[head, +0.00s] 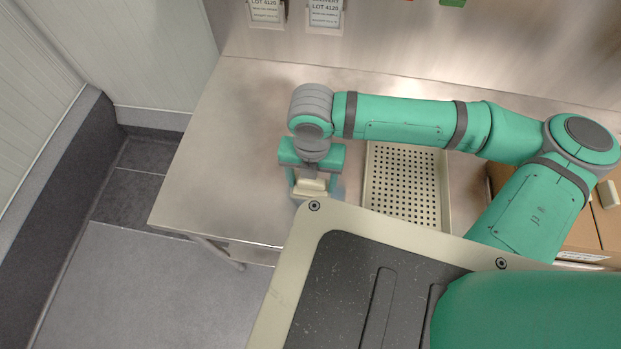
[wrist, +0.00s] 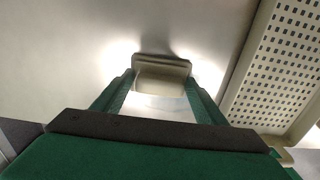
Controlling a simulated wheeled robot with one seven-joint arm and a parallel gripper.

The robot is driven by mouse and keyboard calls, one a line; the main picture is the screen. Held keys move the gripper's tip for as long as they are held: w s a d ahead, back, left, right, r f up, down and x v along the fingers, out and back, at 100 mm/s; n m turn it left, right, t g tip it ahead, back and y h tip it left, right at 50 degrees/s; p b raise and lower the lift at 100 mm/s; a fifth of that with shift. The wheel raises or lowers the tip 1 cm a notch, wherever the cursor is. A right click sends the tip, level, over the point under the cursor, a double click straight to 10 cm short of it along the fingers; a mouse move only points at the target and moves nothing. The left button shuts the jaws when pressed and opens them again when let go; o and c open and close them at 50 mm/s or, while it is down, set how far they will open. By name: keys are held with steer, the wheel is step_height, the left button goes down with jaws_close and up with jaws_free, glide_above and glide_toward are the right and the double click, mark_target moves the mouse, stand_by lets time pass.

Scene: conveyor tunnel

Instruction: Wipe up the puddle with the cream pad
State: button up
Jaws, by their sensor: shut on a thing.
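My gripper (head: 310,186) is shut on the cream pad (head: 311,187), over the front part of the steel table. In the wrist view the cream pad (wrist: 161,76) sits between the two green fingers, its wider plate beyond the fingertips. Whether the pad touches the table top is hard to tell. A pale bluish patch also shows below the pad in the wrist view. The rest of the puddle is hidden by my gripper and my body.
A perforated cream tray (head: 447,190) stands on the steel table (head: 225,150), right of my gripper. A cardboard box (head: 583,225) is farther right. Two label cards (head: 325,12) hang at the back wall. The table's left part is clear.

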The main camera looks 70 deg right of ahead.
steer(key=shift+w+d, duration=0.25)
steer(key=shift+d, duration=1.1)
steer(key=shift+w+d, duration=0.2)
steer(key=shift+d, duration=1.1)
steer(key=shift+w+d, duration=0.25)
steer(key=shift+d, duration=1.1)
steer(key=shift+s, duration=0.15)
